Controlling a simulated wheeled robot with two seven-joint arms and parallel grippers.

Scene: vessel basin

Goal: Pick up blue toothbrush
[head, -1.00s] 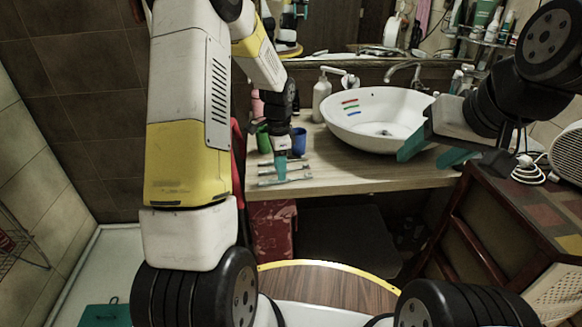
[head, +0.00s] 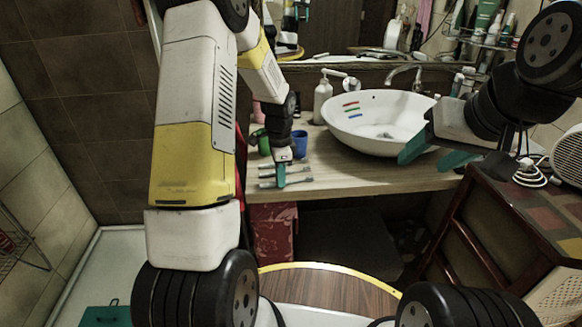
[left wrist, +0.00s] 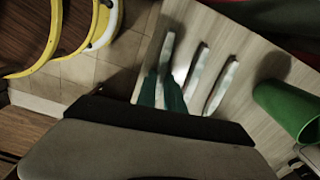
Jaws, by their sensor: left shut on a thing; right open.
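Several slim toothbrushes lie side by side near the counter's front left edge; their colours are too washed out to tell which is blue. The nearest toothbrush (head: 300,181) lies closest to the front edge. My left gripper (head: 281,180) points down and is shut on this toothbrush, whose pale end (left wrist: 168,44) sticks out beyond the teal fingers (left wrist: 162,88) in the left wrist view. Two other toothbrushes (left wrist: 196,66) (left wrist: 221,87) lie beside it, clear of the fingers. My right gripper (head: 432,153) is open and empty, in front of the basin's right side.
A blue cup (head: 300,144) and a green cup (left wrist: 288,108) stand behind the toothbrushes. A white basin (head: 375,140) and a soap bottle (head: 322,97) are further right and back. A wooden cabinet (head: 480,235) stands at right. Counter (head: 370,180) in front of the basin is bare.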

